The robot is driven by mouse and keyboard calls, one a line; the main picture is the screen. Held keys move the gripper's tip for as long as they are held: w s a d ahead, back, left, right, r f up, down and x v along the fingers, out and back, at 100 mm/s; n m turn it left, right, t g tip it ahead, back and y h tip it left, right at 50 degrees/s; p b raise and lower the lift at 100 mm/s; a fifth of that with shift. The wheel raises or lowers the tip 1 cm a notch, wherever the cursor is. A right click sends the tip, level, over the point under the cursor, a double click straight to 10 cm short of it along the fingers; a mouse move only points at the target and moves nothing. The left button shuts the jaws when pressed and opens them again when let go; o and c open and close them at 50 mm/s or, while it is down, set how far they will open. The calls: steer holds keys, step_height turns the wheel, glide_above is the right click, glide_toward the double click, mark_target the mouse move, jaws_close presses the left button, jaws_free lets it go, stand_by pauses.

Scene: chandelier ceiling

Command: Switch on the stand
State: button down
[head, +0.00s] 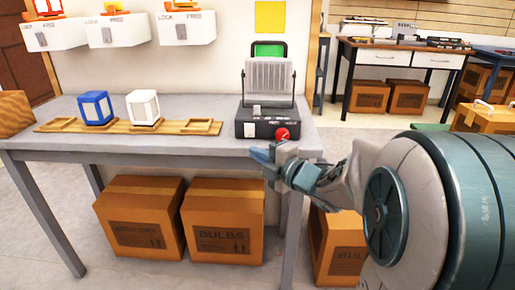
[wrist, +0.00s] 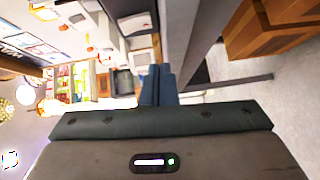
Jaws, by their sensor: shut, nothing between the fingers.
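The stand (head: 268,88) is on the grey table near its right end. It has a black base (head: 262,124), an upright grey ribbed panel and a green patch behind its dark handle. A red round knob (head: 282,133) shows at the front right of the base. My gripper (head: 264,158) is shut and empty, in front of the table edge, just below and slightly left of the knob. They look apart, but the depth is hard to judge. In the wrist view the shut fingers (wrist: 158,70) point toward the table side; the knob is not clear there.
A wooden tray (head: 62,125) on the table holds a blue cube (head: 95,107) and a white cube (head: 143,107). White boxes (head: 187,27) hang on the wall above. Cardboard boxes (head: 226,218) stand under the table. The tabletop between tray and stand is clear.

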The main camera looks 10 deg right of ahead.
steer(key=p+v, duration=0.1)
steer(key=v, duration=0.7)
steer(key=shift+d+f, duration=0.2)
steer(key=shift+f, duration=0.3)
steer(key=shift+w, duration=0.1)
steer(key=d+r+m+g+h+p, duration=0.3)
steer(key=d+r+m+h+p, duration=0.2)
steer(key=r+m+h+p, duration=0.8)
steer(key=s+a+r+m+g+y+p, duration=0.2)
steer(key=s+a+r+m+g+p, duration=0.2)
steer(key=s+p, duration=0.4)
steer(key=s+a+r+m+g+y+p, duration=0.2)
steer(key=s+a+r+m+g+p, duration=0.2)
steer(key=p, duration=0.7)
steer(key=s+r+m+g, duration=0.1)
steer(key=s+r+m, duration=0.1)
steer(key=s, duration=0.1)
steer(key=shift+s+a+r+y+p, duration=0.25)
steer(key=shift+s+a+y+p, duration=0.05)
steer(key=shift+s+a+p, duration=0.1)
